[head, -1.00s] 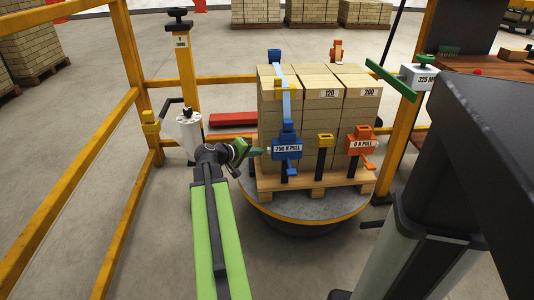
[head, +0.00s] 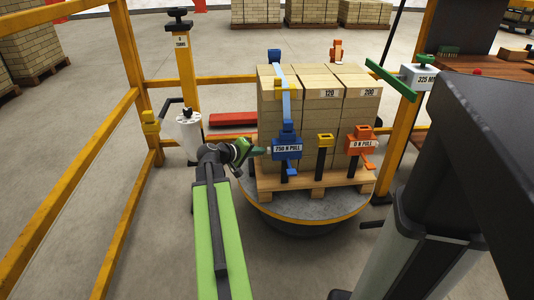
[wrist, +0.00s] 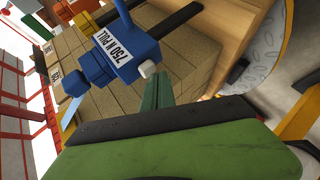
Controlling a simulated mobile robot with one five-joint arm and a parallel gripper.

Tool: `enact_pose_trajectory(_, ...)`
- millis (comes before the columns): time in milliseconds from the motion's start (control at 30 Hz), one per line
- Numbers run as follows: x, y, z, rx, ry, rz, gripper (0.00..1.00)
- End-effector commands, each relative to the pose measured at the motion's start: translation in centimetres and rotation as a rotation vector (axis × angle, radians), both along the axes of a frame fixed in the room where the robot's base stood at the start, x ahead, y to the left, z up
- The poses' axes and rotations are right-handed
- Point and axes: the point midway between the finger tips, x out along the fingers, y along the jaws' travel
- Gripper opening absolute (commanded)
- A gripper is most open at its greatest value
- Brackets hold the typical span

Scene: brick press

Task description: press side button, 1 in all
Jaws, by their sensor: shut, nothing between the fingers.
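The blue tensioner (head: 287,148), labelled "750 N PULL", sits on the front of the brick stack on a light-blue strap (head: 285,95). In the wrist view the blue tensioner (wrist: 118,50) is tilted, and a small white side button (wrist: 148,69) sticks out of its side facing me. My gripper (head: 261,151) is shut and empty at the left of the tensioner, pointing at that side. In the wrist view my dark green gripper fingers (wrist: 157,90) end just beside the button. I cannot tell whether they touch it.
The brick stack (head: 340,110) stands on a wooden pallet (head: 310,183) on a round turntable (head: 310,208). An orange tensioner (head: 360,141) labelled "0 N PULL" and a yellow buckle (head: 325,139) are to the right. A yellow rail frame (head: 120,100) stands at left.

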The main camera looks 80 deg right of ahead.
Motion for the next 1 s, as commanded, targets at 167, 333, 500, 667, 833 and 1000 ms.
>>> enact_pose_trajectory(167, -0.2, -0.1, 0.0, 0.000, 0.000, 0.000, 0.00)
enact_pose_trajectory(333, -0.4, -0.2, 0.0, 0.000, 0.000, 0.000, 0.00)
enact_pose_trajectory(500, -0.6, -0.2, 0.0, 0.000, 0.000, 0.000, 0.00)
enact_pose_trajectory(667, -0.8, -0.3, 0.0, 0.000, 0.000, 0.000, 0.00)
enact_pose_trajectory(833, -0.9, -0.4, 0.0, 0.000, 0.000, 0.000, 0.00)
enact_pose_trajectory(1000, -1.1, -0.4, 0.0, 0.000, 0.000, 0.000, 0.00)
